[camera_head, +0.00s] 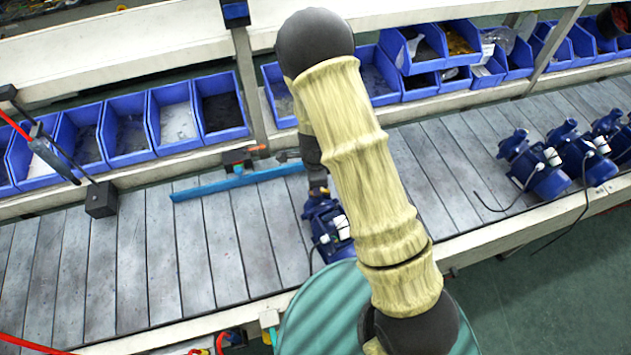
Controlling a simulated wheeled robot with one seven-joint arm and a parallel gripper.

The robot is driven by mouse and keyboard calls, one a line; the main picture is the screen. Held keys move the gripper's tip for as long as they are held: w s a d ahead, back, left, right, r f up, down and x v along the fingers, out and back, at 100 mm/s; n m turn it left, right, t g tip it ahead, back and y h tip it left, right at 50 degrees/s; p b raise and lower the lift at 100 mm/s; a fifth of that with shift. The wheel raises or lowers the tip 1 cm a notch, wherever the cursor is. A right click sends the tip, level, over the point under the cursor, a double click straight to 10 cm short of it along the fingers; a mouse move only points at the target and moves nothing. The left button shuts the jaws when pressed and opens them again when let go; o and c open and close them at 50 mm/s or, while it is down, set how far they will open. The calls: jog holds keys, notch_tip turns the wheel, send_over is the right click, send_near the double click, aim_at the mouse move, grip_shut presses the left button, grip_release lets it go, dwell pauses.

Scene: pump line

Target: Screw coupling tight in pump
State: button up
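A blue pump (329,226) with a white box on its side stands on the slatted conveyor near the middle, partly hidden behind my arm. My arm, in a pale ribbed sleeve, crosses the view from the lower right up to the top middle. My gripper (318,188) points down at the top of this pump and is small and mostly hidden by my arm's dark end. A small brownish piece shows at its tip, perhaps the coupling. I cannot tell whether the fingers are open or shut, nor whether the piece touches the pump.
Several more blue pumps (540,172) with black cables stand on the conveyor (215,245) at the right. Blue bins (128,135) line the shelf behind. A blue bar (235,182) lies along the conveyor's back side. A hanging tool (55,155) is at left.

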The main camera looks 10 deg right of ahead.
jog(key=o, duration=0.3)
jog(key=shift+o, duration=0.2)
jog(key=shift+n, duration=1.7)
jog(key=shift+n+b, duration=0.4)
jog(key=shift+n, duration=1.4)
jog(key=shift+n, duration=1.7)
